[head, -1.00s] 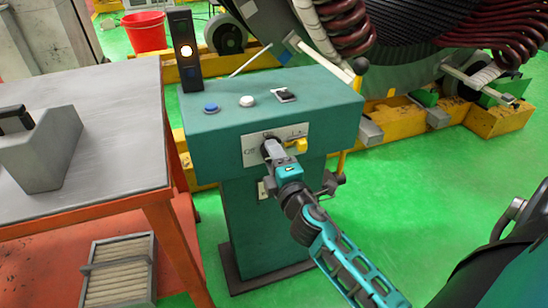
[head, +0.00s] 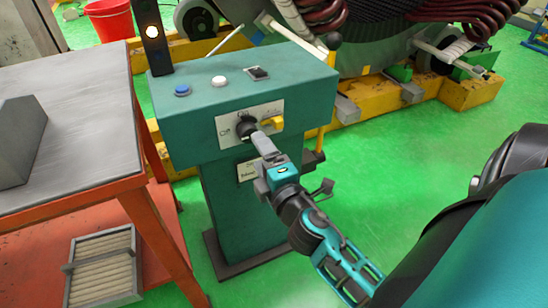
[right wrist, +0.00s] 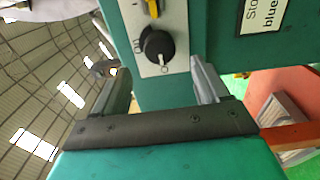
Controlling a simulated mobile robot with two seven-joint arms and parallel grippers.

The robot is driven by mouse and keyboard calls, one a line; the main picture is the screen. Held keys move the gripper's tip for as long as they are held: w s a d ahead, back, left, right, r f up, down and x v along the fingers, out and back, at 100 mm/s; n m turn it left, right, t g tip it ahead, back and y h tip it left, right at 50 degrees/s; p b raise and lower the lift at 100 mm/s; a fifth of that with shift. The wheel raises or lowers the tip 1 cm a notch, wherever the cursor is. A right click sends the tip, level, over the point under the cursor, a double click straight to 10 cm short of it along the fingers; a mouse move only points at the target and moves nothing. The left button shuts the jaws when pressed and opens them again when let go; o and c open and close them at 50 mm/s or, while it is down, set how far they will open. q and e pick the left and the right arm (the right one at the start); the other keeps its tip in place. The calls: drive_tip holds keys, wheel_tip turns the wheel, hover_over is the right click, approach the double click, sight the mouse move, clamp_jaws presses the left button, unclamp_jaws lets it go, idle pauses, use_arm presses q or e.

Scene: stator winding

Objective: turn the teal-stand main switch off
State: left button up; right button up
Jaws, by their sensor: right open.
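The teal stand (head: 230,105) has a white switch plate on its front face. The plate carries a black rotary knob (head: 246,128) and a yellow handle (head: 271,123). In the right wrist view the knob (right wrist: 160,47) has a white pointer mark, with part of the yellow handle (right wrist: 152,8) above it. My right gripper (head: 259,140) is open and empty, just in front of and below the knob. In the right wrist view the gripper's fingers (right wrist: 152,68) are spread wide, and the knob shows beyond the gap, apart from them. My left gripper is out of view.
A blue button (head: 182,90), a white button (head: 219,81) and a small black switch (head: 257,73) are on the stand's top. A grey-topped orange table (head: 75,120) is close on the left. Green floor (head: 400,190) is free on the right.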

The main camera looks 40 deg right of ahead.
use_arm(q)
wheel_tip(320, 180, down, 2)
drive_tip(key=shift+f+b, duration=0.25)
drive_tip(key=shift+b, duration=0.8)
use_arm(e)
drive_tip(key=v, duration=0.6)
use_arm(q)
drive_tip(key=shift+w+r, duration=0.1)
use_arm(e)
drive_tip(key=shift+s, duration=0.1)
drive_tip(key=s+a+f+m+g+y, duration=0.2)
drive_tip(key=a+f+m+g+y, duration=0.15)
drive_tip(key=a+f+m, duration=0.35)
drive_tip(key=s+a+f+m+g+y, duration=0.1)
drive_tip(key=a+f+m+g+y, duration=0.3)
drive_tip(key=f, duration=0.5)
use_arm(q)
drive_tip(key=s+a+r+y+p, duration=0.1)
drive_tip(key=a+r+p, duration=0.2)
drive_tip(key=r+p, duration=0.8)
drive_tip(key=p, duration=0.5)
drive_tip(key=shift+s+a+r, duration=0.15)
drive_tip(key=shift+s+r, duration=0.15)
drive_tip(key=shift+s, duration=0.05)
use_arm(e)
wheel_tip(320, 180, up, 11)
drive_tip(key=s+d+m+h, duration=0.1)
drive_tip(key=s+d, duration=0.1)
drive_tip(key=shift+m+t, duration=0.4)
drive_tip(key=shift+t, duration=0.05)
